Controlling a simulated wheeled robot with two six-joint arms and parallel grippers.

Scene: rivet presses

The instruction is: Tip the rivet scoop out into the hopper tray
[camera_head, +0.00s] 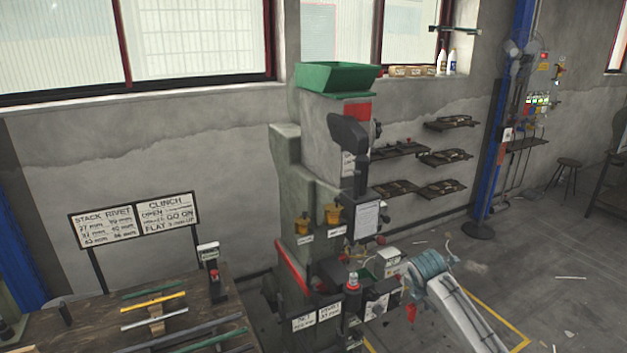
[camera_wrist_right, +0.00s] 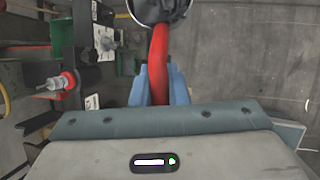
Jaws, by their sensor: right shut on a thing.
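My right gripper (camera_head: 412,280) is low at the right side of the press, its arm coming in from the lower right. In the right wrist view its blue fingers (camera_wrist_right: 161,88) are shut on the red handle of the scoop (camera_wrist_right: 160,52). The scoop's round metal bowl is cut off by the top edge, so its contents and tilt are unclear. A green hopper tray (camera_head: 338,78) sits on top of the grey press (camera_head: 320,150), well above and left of the gripper, its inside barely seen. My left gripper is out of view.
A workbench (camera_head: 160,320) with coloured rods and a sign board (camera_head: 135,220) stand at the left. A red-capped part (camera_head: 352,283) juts from the press near my right gripper; it also shows in the wrist view (camera_wrist_right: 68,80). Wall shelves (camera_head: 445,157) lie behind. The floor at right is mostly open.

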